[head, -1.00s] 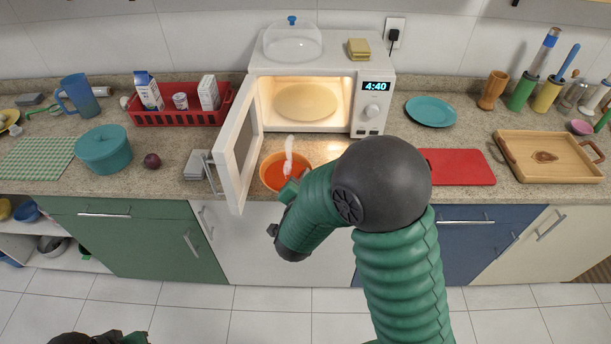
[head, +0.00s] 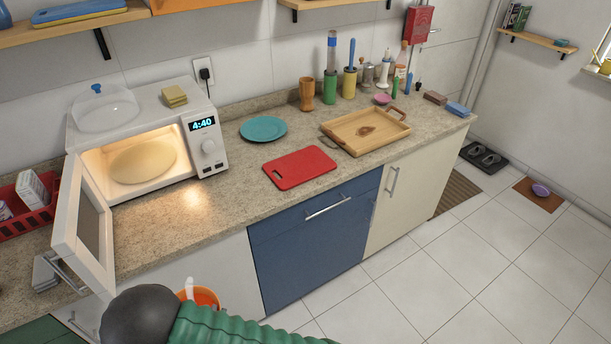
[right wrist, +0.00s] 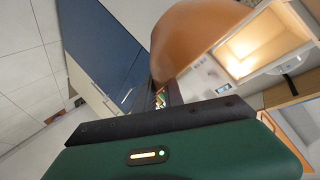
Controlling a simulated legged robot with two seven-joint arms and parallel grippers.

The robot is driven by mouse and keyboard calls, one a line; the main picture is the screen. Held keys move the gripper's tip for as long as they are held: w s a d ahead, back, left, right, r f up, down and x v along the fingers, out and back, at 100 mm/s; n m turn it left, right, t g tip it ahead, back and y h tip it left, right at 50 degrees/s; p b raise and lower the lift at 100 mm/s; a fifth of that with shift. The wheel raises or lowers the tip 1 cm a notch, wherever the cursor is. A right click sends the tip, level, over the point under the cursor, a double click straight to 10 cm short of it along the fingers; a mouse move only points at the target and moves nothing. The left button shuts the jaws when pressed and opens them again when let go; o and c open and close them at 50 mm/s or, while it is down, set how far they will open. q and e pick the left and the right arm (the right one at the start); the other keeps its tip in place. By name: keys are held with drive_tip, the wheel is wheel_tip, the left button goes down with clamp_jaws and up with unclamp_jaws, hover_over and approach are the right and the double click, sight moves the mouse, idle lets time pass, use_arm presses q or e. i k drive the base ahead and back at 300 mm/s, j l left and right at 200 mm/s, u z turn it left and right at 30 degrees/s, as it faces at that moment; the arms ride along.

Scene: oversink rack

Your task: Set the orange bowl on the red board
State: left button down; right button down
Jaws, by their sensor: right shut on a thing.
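The orange bowl (head: 205,297) is at the bottom of the head view, off the counter, in front of the white cabinet and partly hidden by my right arm. A white thing stands up from it. The bowl's curved side also fills the upper middle of the right wrist view (right wrist: 192,38). My right gripper (right wrist: 160,100) is shut on the bowl; its fingertips are largely hidden. The red board (head: 300,166) lies flat on the counter with its top bare, up and right of the bowl. My left gripper is out of view.
The microwave (head: 190,98) stands open at left, its door (head: 88,220) jutting out past the counter edge. A teal plate (head: 263,128) lies behind the board, and a wooden tray (head: 345,145) stands right of it. Bare counter lies between microwave and board.

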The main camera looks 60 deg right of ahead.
sight(300, 164)
drive_tip(key=i+l+z, duration=0.1)
drive_tip(key=z, duration=0.35)
drive_tip(key=i+z, duration=0.15)
drive_tip(key=z, duration=0.35)
drive_tip(key=i+z, duration=0.15)
drive_tip(key=z, duration=0.3)
drive_tip(key=i+z, duration=0.15)
drive_tip(key=z, duration=0.35)
